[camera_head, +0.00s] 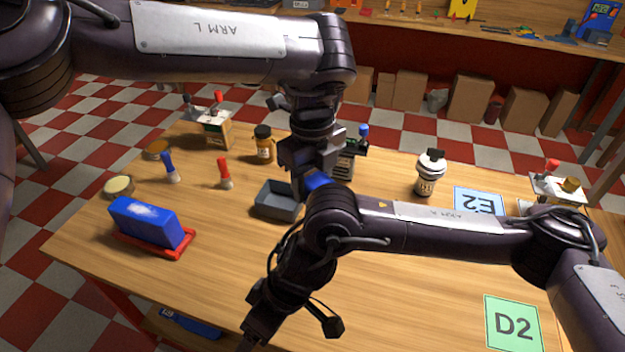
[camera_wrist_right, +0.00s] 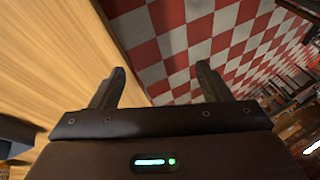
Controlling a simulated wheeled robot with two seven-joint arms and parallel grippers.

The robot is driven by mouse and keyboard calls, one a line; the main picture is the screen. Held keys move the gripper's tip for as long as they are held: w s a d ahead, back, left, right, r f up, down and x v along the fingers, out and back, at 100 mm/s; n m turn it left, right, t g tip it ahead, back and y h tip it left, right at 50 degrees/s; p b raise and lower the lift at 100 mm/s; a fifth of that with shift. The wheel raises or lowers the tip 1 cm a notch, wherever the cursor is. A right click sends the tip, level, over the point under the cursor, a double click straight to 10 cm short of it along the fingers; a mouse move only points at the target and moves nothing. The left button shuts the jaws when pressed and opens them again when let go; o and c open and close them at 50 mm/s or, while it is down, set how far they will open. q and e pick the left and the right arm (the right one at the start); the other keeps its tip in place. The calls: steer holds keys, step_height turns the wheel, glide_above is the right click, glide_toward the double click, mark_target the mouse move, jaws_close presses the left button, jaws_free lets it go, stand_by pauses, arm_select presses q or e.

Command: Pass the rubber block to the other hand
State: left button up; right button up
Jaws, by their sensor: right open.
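My left gripper (camera_head: 312,168) points down over the middle of the table. It is shut on a small blue piece, which I take for the rubber block (camera_head: 317,181). My right gripper (camera_head: 290,332) is at the table's near side, low in the head view and well apart from the block. In the right wrist view the right gripper (camera_wrist_right: 160,85) has its two fingers spread, with nothing between them.
A grey tray (camera_head: 272,212) lies just left of my left gripper. A larger blue block (camera_head: 148,222) stands in a red holder (camera_head: 180,250) at the left.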

steer(key=s+a+f+n+y, duration=0.1)
steer(key=s+a+f+y, duration=0.25)
steer(key=a+f, duration=0.85)
arm_select(q)
steer(key=shift+s, duration=0.1)
arm_select(e)
steer(key=d+f+n+t+h, duration=0.1)
steer(key=d+f+n+h, duration=0.3)
steer(key=f, duration=1)
steer(key=s+d+f+m+t, duration=0.1)
steer(key=s+d+f+m, duration=0.25)
steer(key=d+f, duration=0.6)
steer(key=s+d+f+m, duration=0.3)
steer(key=d+f+m, duration=0.1)
steer(key=d+f, duration=0.6)
steer(key=s+d+f+m+h, duration=0.1)
steer(key=s+d+f+m, duration=0.1)
steer(key=s+d, duration=0.2)
steer(key=s+d+f+m+h, duration=0.2)
steer(key=s+d+m, duration=0.1)
steer(key=d, duration=0.7)
steer(key=s+d+f+m+t+h, duration=0.1)
steer(key=s+d+f+m, duration=0.1)
steer(key=s+d, duration=0.3)
steer(key=shift+d+m+h, duration=0.35)
steer(key=shift+d, duration=0.85)
